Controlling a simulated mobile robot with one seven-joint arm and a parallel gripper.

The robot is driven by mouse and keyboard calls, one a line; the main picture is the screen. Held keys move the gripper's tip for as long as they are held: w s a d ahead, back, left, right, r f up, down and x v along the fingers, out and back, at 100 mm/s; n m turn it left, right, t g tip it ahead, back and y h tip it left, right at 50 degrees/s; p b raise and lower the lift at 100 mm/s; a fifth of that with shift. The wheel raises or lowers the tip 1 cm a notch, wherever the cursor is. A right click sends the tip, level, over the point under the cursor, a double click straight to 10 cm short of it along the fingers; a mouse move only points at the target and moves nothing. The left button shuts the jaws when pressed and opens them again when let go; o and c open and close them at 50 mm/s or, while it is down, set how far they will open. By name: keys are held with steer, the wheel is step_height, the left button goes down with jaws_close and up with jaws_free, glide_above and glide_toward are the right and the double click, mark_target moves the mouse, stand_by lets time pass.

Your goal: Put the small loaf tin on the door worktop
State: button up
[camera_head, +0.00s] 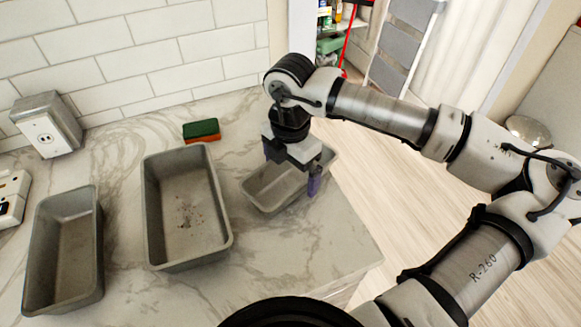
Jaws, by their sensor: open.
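Three grey loaf tins are on a pale marble worktop (300,244). The smallest-looking one, which I take as the small loaf tin (262,194), stands at the right near the worktop's right edge. My gripper (292,170) is over this tin, pointing down, with its purple-tipped fingers apart. One finger is near the far-left side and the other near the right rim; I cannot tell whether they touch it. The gripper hides part of the tin. A larger tin (222,205) stands in the middle and another tin (98,250) at the left.
A green and orange sponge (201,130) lies behind the middle tin. A socket box (46,125) is at the tiled wall, and a white switch unit (12,198) at the left edge. Bare marble lies in front of the small tin. Wooden floor (395,190) is beyond the right edge.

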mark_target(291, 185)
step_height(291, 185, up, 12)
steer(key=b, duration=0.1)
steer(key=shift+r+b, duration=0.15)
steer(key=shift+b, duration=0.25)
